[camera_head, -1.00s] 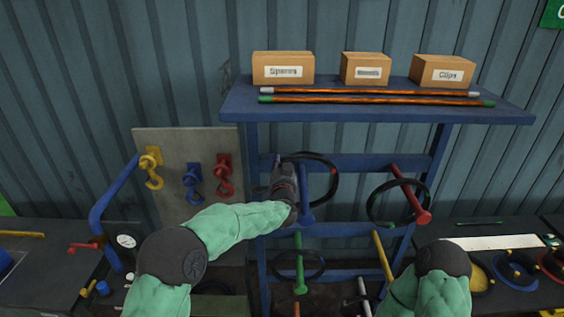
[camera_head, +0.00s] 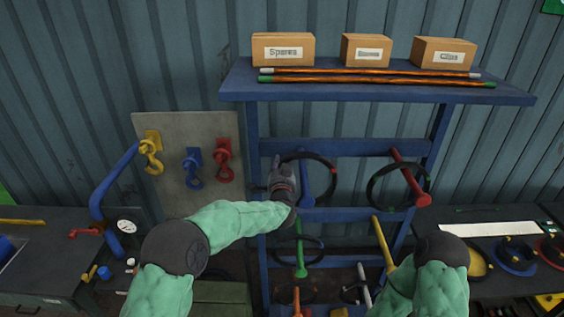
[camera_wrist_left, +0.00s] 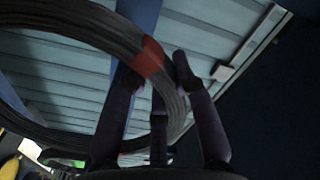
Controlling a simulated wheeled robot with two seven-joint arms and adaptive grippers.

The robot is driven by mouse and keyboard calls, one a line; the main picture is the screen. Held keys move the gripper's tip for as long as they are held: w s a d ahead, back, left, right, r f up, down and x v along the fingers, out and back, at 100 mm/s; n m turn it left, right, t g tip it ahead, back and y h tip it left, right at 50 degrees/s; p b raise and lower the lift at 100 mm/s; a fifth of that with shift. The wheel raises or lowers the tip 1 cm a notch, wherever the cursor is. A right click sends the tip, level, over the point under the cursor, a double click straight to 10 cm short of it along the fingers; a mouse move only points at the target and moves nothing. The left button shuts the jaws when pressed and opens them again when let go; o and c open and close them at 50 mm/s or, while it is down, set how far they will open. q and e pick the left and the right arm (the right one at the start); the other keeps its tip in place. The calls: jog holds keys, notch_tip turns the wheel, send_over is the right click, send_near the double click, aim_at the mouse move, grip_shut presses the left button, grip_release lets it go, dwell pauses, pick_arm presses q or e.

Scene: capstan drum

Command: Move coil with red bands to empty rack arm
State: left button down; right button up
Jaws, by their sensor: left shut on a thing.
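A black coil with a red band (camera_head: 334,171) is at the blue rack arm (camera_head: 306,186), upper left of the rack. I cannot tell whether the arm still passes through its ring. My left gripper (camera_head: 277,170) is shut on the coil's left side. In the left wrist view the coil (camera_wrist_left: 95,25) and its red band (camera_wrist_left: 151,58) show large, with the fingers (camera_wrist_left: 160,85) around its rim. Another coil (camera_head: 370,187) hangs on the red arm (camera_head: 408,178), and one (camera_head: 322,252) on the green arm (camera_head: 299,258). The yellow arm (camera_head: 382,243) looks bare. My right gripper is out of view.
The blue rack's shelf (camera_head: 380,92) holds several boxes (camera_head: 283,48) and rods. A grey board (camera_head: 180,200) with hooks stands left of the rack. Lower arms near the floor carry more coils, partly hidden. A bench (camera_head: 500,235) stands on the right.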

pick_arm(q)
jog(key=s+r+p, duration=0.1)
jog(key=s+p, duration=0.1)
jog(key=s, duration=2.6)
jog(key=shift+r, duration=0.25)
